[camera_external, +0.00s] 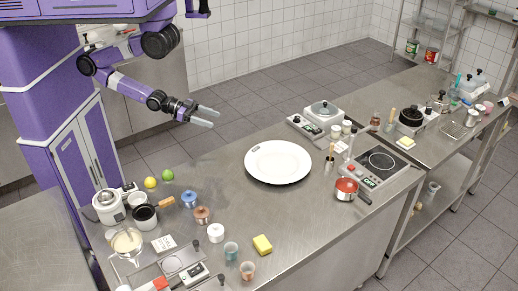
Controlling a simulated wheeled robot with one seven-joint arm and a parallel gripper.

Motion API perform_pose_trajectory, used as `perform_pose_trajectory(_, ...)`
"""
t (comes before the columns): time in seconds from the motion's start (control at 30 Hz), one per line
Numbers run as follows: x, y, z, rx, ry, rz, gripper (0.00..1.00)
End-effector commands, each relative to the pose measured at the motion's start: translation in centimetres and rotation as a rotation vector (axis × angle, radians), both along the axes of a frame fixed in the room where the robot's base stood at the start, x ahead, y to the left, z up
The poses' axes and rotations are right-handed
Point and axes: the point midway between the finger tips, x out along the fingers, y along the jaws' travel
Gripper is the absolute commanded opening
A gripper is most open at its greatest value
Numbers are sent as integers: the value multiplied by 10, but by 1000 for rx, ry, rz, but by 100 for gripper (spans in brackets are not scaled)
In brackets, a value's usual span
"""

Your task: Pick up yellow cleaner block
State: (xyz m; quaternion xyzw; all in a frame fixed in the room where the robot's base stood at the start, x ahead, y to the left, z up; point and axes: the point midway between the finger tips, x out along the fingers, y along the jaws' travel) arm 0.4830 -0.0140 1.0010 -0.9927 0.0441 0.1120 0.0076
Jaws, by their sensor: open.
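The yellow cleaner block (262,244) lies on the steel counter (310,205) near its front edge, in the lower middle of the external view. It is a small block with nothing on top of it. My gripper (212,116) is open and empty. It is held up in the air near the far side of the counter, well away from the block. All of the block's top shows.
A large white plate (278,162) lies farther back. A red pot (347,189) stands to the right. Bare counter lies between block and plate.

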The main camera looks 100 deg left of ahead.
Motion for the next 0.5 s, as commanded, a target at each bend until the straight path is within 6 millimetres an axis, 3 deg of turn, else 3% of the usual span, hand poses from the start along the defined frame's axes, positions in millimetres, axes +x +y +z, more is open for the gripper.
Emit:
perform_pose_trajectory(0.03, 15, -8, 13, 7, -47, -56, 62)
perform_pose_trajectory(0.13, 45, -24, 24, 23, -130, -163, 62)
perform_pose_trajectory(0.33, 105, -64, 28, -28, -214, -324, 62)
perform_pose_trajectory(0.5, 157, -110, 30, -205, -202, -413, 62)
